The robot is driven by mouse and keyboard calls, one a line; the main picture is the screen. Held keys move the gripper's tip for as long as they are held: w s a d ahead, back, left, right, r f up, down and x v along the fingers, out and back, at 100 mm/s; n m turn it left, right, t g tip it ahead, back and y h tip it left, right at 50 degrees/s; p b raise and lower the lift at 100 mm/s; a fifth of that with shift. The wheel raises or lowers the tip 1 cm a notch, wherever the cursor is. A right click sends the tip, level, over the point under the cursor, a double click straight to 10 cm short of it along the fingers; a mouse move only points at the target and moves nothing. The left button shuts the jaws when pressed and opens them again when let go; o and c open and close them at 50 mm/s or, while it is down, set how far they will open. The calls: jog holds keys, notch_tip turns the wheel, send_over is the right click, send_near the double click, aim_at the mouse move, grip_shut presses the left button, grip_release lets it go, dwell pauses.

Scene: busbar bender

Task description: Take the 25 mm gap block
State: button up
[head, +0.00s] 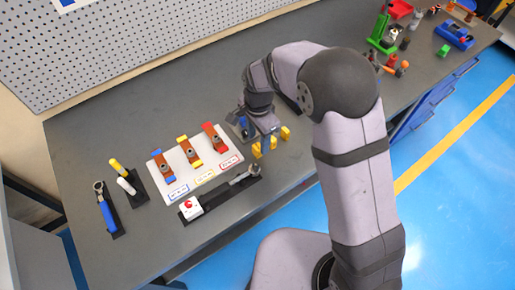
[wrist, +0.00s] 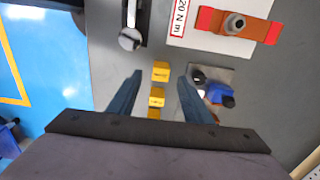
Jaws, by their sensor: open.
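Three yellow gap blocks stand in a row on the grey bench. In the head view they are a left block (head: 257,150), a middle block (head: 273,143) and a right block (head: 285,132). In the wrist view the far block (wrist: 160,71) and middle block (wrist: 156,97) show, with the third (wrist: 153,113) partly hidden by my gripper's body. Their markings are too small to read, so I cannot tell which is 25 mm. My gripper (wrist: 160,78) is open and empty, its fingers on either side of the row in the picture. I cannot tell its height above them.
A grey plate with a blue and black device (wrist: 215,95) lies right of my fingers in the wrist view. A white board (head: 195,160) holds copper bars with coloured ends. A wrench (head: 240,178) lies in a black tray. Bare bench lies in front of the blocks.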

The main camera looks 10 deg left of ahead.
aim_at(257, 146)
jog(key=shift+a+f+p, duration=0.1)
jog(key=shift+f+p, duration=1.2)
jog(key=shift+f, duration=1.3)
jog(key=c, duration=1.1)
